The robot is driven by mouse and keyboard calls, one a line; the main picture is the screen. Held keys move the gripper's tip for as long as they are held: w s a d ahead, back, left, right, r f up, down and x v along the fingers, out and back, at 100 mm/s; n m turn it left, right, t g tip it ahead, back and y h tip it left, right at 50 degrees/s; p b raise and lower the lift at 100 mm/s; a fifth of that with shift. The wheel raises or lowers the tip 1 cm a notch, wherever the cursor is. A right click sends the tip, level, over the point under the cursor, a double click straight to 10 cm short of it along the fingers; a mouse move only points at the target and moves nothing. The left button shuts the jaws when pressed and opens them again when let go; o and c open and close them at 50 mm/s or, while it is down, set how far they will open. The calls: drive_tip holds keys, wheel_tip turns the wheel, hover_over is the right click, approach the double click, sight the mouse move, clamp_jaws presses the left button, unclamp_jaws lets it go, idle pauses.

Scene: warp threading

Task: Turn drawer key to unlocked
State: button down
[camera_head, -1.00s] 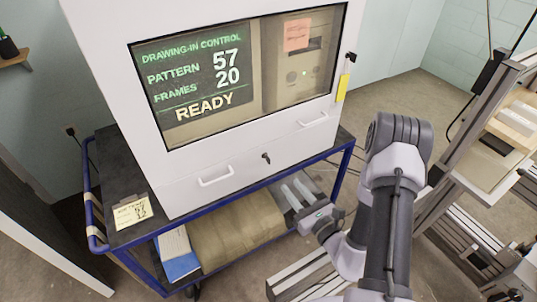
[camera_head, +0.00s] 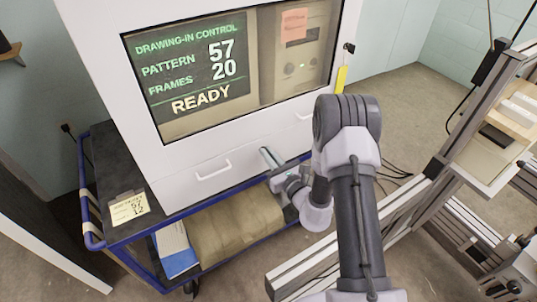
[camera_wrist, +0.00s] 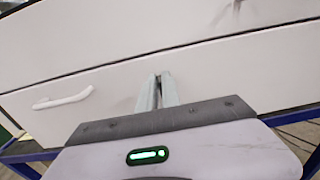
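The drawer key, dark and small, sits in the lower drawer front (camera_head: 240,176) of the white cabinet; my fingers now cover almost all of it. My gripper (camera_head: 267,154) reaches up to the drawer front at the key's place, right of the white drawer handle (camera_head: 213,170). In the wrist view my two grey fingers (camera_wrist: 159,82) stand close together, tips at the drawer face, with a small dark bit between them. They look shut on the key. The key's turn angle is hidden. The handle also shows in the wrist view (camera_wrist: 62,99), to the left.
The cabinet's screen (camera_head: 195,75) reads READY. It stands on a blue-framed cart (camera_head: 110,202) with a brown bundle (camera_head: 232,225) on the lower shelf. Another dark key with a yellow tag (camera_head: 341,79) hangs on the cabinet's right side. Metal frames stand to the right.

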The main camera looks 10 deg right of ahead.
idle(0.4)
drive_tip(key=m+p, duration=0.3)
drive_tip(key=m, duration=0.1)
drive_tip(key=shift+d, duration=0.2)
drive_tip(key=shift+w+d+f+m+p, duration=0.15)
drive_tip(key=shift+m+p, duration=0.65)
drive_tip(key=shift+m, duration=1.5)
drive_tip(key=shift+s+d+f+m+p, duration=0.15)
drive_tip(key=shift+m+p, duration=0.65)
drive_tip(key=shift+m, duration=1.5)
drive_tip(key=shift+w+f+m+p, duration=0.2)
drive_tip(key=shift+m+p, duration=0.6)
drive_tip(key=shift+m, duration=1.5)
drive_tip(key=c, duration=1.6)
unclamp_jaws()
